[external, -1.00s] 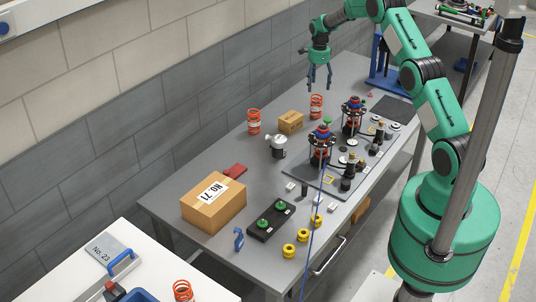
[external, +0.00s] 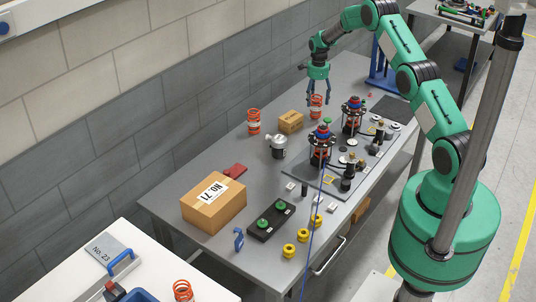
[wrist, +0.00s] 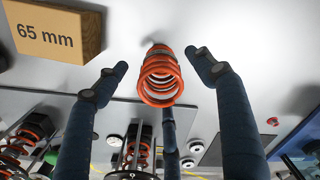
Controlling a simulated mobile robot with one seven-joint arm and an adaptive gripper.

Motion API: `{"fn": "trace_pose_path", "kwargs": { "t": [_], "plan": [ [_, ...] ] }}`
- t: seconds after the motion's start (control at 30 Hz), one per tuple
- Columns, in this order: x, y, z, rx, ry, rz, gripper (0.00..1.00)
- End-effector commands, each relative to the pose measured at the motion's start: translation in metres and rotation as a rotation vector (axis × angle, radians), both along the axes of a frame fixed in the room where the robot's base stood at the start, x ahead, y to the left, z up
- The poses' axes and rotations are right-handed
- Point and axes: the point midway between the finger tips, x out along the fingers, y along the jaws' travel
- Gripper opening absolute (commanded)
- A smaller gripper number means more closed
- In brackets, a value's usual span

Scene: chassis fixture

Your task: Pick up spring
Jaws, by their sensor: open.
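An orange coil spring (external: 316,106) stands upright on the grey table near the wall side. In the wrist view the same spring (wrist: 159,76) shows between and beyond my fingers, with a gap on both sides. My gripper (external: 317,94) is open and points down at this spring, with its fingers around its upper part in the picture. In the wrist view the gripper's (wrist: 163,75) dark fingers are spread; I cannot tell whether any finger touches the spring. A second orange spring (external: 254,121) stands further left on the table. A third spring (external: 183,291) is on the white table at lower left.
A small cardboard box (external: 290,122) stands just left of the near spring and shows "65 mm" in the wrist view (wrist: 52,31). Two spring assemblies (external: 322,150) stand on a grey plate to the front. A dark mat (external: 393,110) lies to the right.

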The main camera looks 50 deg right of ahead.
Motion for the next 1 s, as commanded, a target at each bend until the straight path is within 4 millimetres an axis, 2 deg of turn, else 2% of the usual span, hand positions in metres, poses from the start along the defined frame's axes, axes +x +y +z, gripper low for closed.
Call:
{"fn": "trace_pose_path", "kwargs": {
  "t": [0.27,0.7,1.0],
  "plan": [
    [-0.001,0.000,-0.007,0.001,0.001,0.000,0.69],
    [-0.002,0.000,-0.046,0.001,0.001,0.000,0.69],
    [-0.002,0.000,-0.052,0.000,0.000,0.000,0.69]
  ]
}}
